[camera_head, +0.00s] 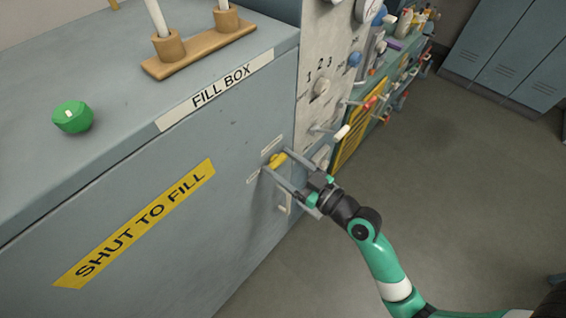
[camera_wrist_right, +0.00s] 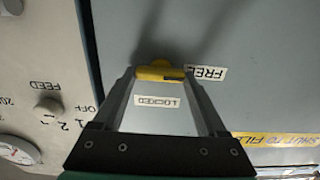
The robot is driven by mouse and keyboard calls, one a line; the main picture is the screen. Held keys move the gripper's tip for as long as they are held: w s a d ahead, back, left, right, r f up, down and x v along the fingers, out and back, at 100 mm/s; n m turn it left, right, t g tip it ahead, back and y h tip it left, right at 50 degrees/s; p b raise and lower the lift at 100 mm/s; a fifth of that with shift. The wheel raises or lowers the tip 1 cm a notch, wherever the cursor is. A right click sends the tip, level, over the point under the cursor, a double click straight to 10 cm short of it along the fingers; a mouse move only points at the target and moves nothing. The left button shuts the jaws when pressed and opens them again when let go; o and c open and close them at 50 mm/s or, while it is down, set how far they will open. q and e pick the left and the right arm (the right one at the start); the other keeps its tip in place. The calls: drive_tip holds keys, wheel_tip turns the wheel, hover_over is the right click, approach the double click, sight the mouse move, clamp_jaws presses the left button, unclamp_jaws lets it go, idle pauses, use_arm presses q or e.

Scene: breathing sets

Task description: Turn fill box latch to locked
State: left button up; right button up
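The fill box (camera_head: 232,212) is a grey-blue cabinet with a yellow latch (camera_head: 277,160) on its front. In the right wrist view, the latch (camera_wrist_right: 160,73) is a short bar, its right end beside the FREE label (camera_wrist_right: 206,73). The LOCKED label (camera_wrist_right: 157,102) shows below it, between my fingers. My right gripper (camera_head: 276,161) is at the latch, its fingers spread wide, one tip at each end of the bar. I cannot tell whether the tips touch it. My left gripper is not in view.
A green knob (camera_head: 72,117) and a wooden stand (camera_head: 203,45) sit on the box top. A light panel with a FEED dial (camera_head: 321,86) and projecting levers stands beside the latch. Lockers (camera_head: 508,55) stand at the back right. Open floor (camera_head: 450,170) lies to the right.

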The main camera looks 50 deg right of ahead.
drive_tip(key=c, duration=0.6)
drive_tip(key=shift+m, duration=0.4)
drive_tip(key=m+p, duration=0.1)
drive_tip(key=m, duration=0.2)
drive_tip(key=shift+d+r+m+p, duration=0.1)
drive_tip(key=shift+m+p, duration=0.2)
drive_tip(key=shift+p, duration=0.1)
drive_tip(key=shift+m+p, duration=0.65)
drive_tip(key=shift+m, duration=1.55)
drive_tip(key=o, duration=1.3)
